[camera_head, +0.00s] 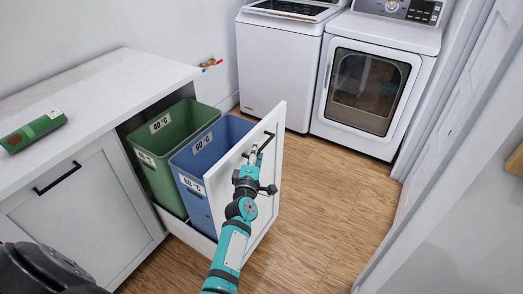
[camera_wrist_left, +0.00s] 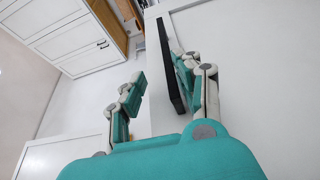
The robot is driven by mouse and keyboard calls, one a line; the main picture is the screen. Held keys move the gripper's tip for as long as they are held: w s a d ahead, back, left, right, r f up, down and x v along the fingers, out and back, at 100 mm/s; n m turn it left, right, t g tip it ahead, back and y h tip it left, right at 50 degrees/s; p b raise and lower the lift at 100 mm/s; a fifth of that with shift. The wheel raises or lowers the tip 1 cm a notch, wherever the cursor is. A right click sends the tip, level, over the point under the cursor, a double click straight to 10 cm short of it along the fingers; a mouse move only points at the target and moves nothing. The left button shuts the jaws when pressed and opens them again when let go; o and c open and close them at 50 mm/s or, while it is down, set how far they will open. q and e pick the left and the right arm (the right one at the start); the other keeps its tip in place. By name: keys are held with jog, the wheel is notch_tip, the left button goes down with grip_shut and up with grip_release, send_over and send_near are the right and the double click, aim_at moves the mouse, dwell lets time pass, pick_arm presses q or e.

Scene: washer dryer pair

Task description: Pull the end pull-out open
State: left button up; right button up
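The end pull-out is drawn out of the white cabinet, its white front panel (camera_head: 270,190) standing well away from the cabinet. It carries a green bin (camera_head: 160,172) and a blue bin (camera_head: 196,168), both with temperature labels. A black bar handle (camera_head: 262,143) is on the panel's outer face. My left gripper (camera_head: 253,157) is at this handle. In the left wrist view my left gripper (camera_wrist_left: 158,72) has its fingers apart. The black handle (camera_wrist_left: 170,62) lies close along the right finger, with a gap to the left finger. Contact is unclear. My right gripper is not in view.
A white washer (camera_head: 278,70) and a dryer (camera_head: 368,85) stand at the back. A closed cabinet door (camera_head: 80,200) is at left. A green rolled item (camera_head: 33,132) lies on the countertop (camera_head: 100,85). Wooden floor (camera_head: 330,205) is clear right of the pull-out.

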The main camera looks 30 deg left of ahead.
pick_arm(q)
jog(key=d, duration=0.1)
jog(key=s+d+f, duration=0.1)
jog(key=s+d, duration=0.1)
jog(key=shift+s+f, duration=0.25)
jog(key=a+r+p+v, duration=0.1)
jog(key=v, duration=0.8)
jog(key=s+a+p+v, duration=0.1)
jog(key=p+v, duration=0.1)
jog(key=v, duration=0.7)
jog(key=shift+s+a+r, duration=0.15)
jog(key=shift+s+r, duration=0.2)
dwell(1.0)
jog(key=shift+p, duration=0.3)
